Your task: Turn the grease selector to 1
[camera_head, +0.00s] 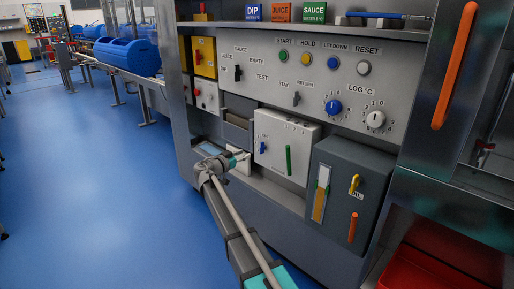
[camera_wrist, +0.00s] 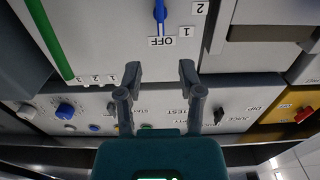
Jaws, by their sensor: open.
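A white control box (camera_head: 287,148) on the lower shelf carries a small blue selector (camera_head: 262,148) at its left. The wrist view shows this selector (camera_wrist: 160,12) upside down, with marks OFF, 1 and 2 around it. Its narrow end points at OFF. No grease label is readable here. A green bar handle (camera_head: 288,161) stands right of it. My gripper (camera_wrist: 160,72) is open and empty, with its fingers apart and clear of the selector. In the head view, my gripper (camera_head: 241,157) is at the left side of the box.
A dark box (camera_head: 343,195) with a yellow lever (camera_head: 354,184) and an orange handle (camera_head: 352,227) stands to the right. The upper panel (camera_head: 305,75) holds buttons and knobs. A long orange handle (camera_head: 454,78) is at the far right. Blue floor (camera_head: 95,190) is clear at left.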

